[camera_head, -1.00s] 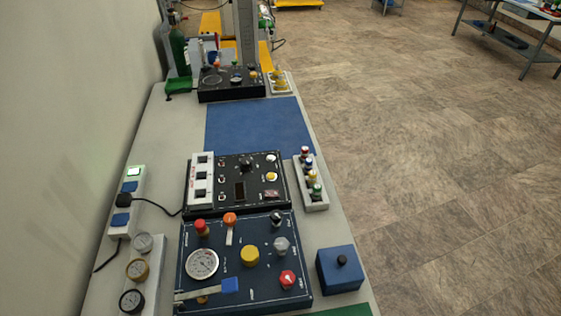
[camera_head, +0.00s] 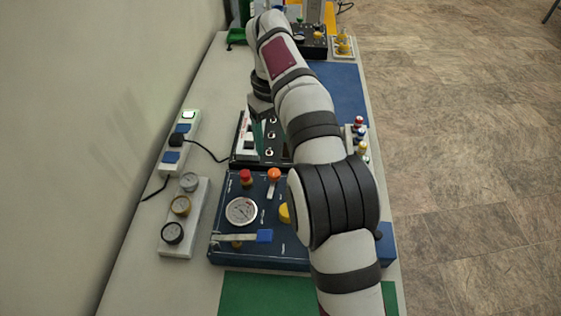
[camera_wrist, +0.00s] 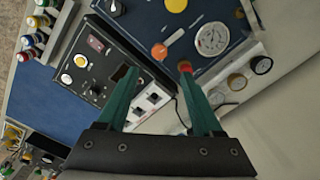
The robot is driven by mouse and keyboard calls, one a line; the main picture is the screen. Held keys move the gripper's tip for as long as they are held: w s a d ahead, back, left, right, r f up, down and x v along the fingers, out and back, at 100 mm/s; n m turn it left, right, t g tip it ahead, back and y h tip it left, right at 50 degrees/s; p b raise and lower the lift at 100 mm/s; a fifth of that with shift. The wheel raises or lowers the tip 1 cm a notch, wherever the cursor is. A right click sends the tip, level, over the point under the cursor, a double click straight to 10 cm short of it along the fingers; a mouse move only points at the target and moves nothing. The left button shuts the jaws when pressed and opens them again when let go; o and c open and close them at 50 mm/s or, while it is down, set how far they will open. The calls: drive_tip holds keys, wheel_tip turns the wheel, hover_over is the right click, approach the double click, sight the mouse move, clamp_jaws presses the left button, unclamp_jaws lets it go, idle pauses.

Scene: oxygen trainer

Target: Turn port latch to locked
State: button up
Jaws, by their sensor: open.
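A dark blue panel (camera_head: 222,251) carries a gauge (camera_head: 241,211), a red knob (camera_head: 246,177), an orange-topped lever (camera_head: 274,176) and a pale bar with a blue end (camera_head: 264,236) lying across its near left part. No readable label shows which part is the port latch. My gripper (camera_head: 257,138) hangs over the left part of the black panel behind, with green fingers. In the wrist view my gripper (camera_wrist: 158,70) is open and empty. The orange lever (camera_wrist: 159,51) shows beyond the fingertips, and the red knob (camera_wrist: 185,66) is partly hidden by one finger. My arm covers the blue panel's right side.
A black panel (camera_wrist: 104,58) with switches adjoins the blue panel. A strip of small gauges (camera_head: 181,205) and a power strip (camera_head: 170,158) with a cable lie left. A rack of coloured caps (camera_head: 362,144) stands right. A green mat (camera_head: 262,294) lies clear in front.

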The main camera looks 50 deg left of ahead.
sight(274, 172)
wheel_tip(274, 172, down, 11)
drive_tip(key=shift+f, duration=0.2)
clamp_jaws()
